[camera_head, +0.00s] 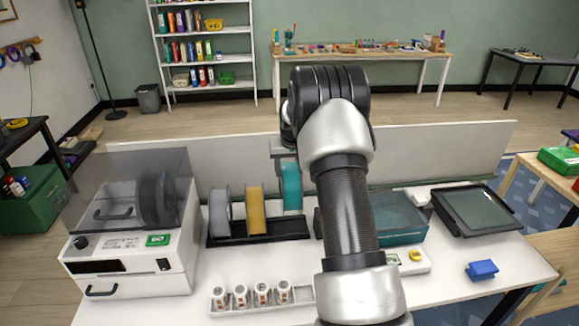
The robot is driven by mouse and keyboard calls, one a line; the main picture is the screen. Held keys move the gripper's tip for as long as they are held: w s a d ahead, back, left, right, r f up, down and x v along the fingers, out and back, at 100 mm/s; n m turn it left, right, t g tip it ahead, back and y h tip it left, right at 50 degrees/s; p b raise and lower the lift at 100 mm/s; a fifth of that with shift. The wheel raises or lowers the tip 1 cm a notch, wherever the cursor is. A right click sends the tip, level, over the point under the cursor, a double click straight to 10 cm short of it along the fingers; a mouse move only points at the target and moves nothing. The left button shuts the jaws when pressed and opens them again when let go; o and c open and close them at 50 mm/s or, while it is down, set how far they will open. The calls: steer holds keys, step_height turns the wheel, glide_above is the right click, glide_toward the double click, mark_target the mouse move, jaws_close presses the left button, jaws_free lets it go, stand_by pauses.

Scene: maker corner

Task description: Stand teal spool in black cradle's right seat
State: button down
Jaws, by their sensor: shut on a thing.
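The teal spool (291,188) is upright and edge-on, with its top at my gripper (285,157). My gripper is shut on it, partly hidden behind my arm. The spool's lower edge shows higher in the picture than the bases of the other spools, over or just behind the right part of the black cradle (286,228). I cannot tell whether it touches the cradle. A grey-white spool (220,211) stands in the cradle's left seat and a yellow spool (257,210) in the middle. The right seat looks empty in front of the teal spool.
A white machine (130,265) with a dark spool under its clear cover stands left. A tray (245,308) of several small rolls lies in front. A teal translucent box (402,215), a black-framed tray (478,208) and a blue block (482,270) are right. A low panel (440,150) backs the table.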

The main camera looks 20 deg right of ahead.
steer(key=shift+w+f+b, duration=0.1)
steer(key=shift+f+b, duration=2.35)
steer(key=shift+f, duration=1.55)
steer(key=shift+f+b, duration=0.4)
steer(key=c, duration=0.7)
jaws_free()
steer(key=shift+f, duration=0.2)
steer(key=v, duration=1.7)
steer(key=shift+s+a+r, duration=0.1)
steer(key=shift+s+r, duration=0.15)
steer(key=shift+r, duration=0.05)
